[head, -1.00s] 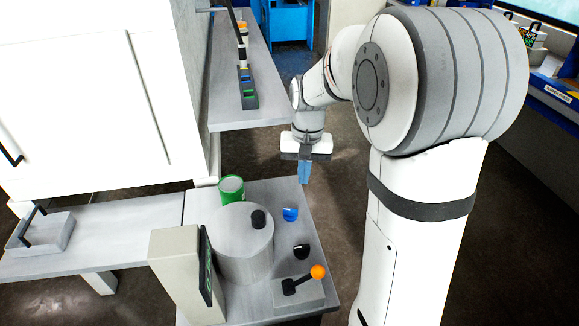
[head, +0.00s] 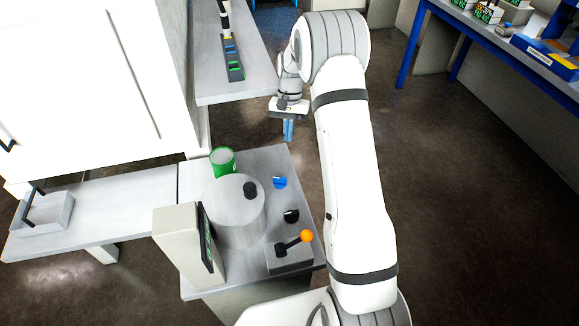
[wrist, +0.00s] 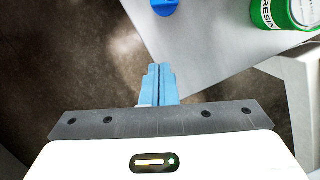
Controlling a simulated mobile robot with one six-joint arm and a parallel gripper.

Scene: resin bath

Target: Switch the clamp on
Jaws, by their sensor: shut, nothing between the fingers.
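My gripper (head: 288,139) has blue fingers that are shut and empty. It hangs just past the far right corner of the grey bench (head: 188,290); its fingertips (wrist: 160,72) also show in the wrist view, near the bench edge. On the bench are a blue knob (head: 280,183), a black knob (head: 291,216) and a lever with an orange ball (head: 306,236) on a grey base (head: 288,262). The lever tilts up to the right. I cannot tell which control belongs to the clamp. The blue knob is partly in the wrist view (wrist: 165,5).
A grey drum (head: 236,220) with a black top knob stands mid-bench, a green resin can (head: 222,162) behind it. A screen box (head: 178,245) stands at the left. A shelf (head: 236,98) holds a block with coloured slots (head: 233,62). Floor right of the arm is clear.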

